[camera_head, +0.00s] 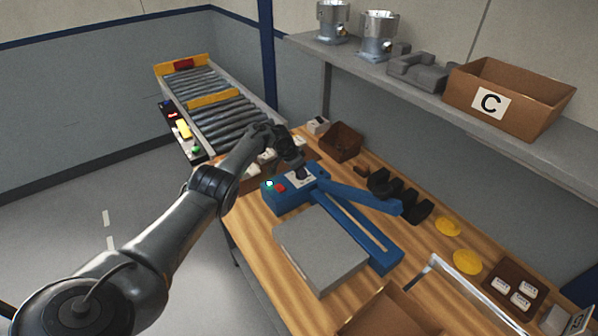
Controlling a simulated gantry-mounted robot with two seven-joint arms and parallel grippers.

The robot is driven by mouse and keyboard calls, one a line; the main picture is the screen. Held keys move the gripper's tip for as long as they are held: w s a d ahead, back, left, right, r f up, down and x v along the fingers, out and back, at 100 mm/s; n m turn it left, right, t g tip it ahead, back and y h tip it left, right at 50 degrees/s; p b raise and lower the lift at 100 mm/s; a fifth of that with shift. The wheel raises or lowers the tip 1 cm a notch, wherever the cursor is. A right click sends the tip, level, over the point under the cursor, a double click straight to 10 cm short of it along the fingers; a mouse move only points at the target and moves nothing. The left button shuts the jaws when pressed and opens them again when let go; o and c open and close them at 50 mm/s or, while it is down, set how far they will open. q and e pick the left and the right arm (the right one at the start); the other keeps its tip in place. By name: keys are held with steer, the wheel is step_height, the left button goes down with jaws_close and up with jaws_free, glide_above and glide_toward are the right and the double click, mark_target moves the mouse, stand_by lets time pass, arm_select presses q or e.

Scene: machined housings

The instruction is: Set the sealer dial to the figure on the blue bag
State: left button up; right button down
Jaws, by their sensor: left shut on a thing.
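The blue sealer (292,204) sits on the wooden bench, with a green light, a red button and a white dial plate (292,182) on its control end. Its long blue arm (360,197) slants up over the base. My left gripper (299,169) points down at the dial plate and is shut on the dark dial. The gripper covers most of the dial, so its pointer and figures cannot be read. I cannot make out a blue bag in this view. My right gripper is not in view.
A grey plate (318,246) lies against the sealer's near side. A roller conveyor (236,117) stands behind left. Black holders (411,203), yellow discs (466,261) and a brown tray of white tags (541,290) lie right. Box C (545,118) stands on the shelf (560,165).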

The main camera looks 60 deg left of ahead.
arm_select(q)
steer(key=shift+f, duration=0.1)
steer(key=o, duration=1)
steer(key=shift+s+r+p, duration=0.1)
steer(key=shift+r+p, duration=0.2)
steer(key=shift+r, duration=0.15)
steer(key=p+v, duration=0.4)
steer(key=v, duration=0.6)
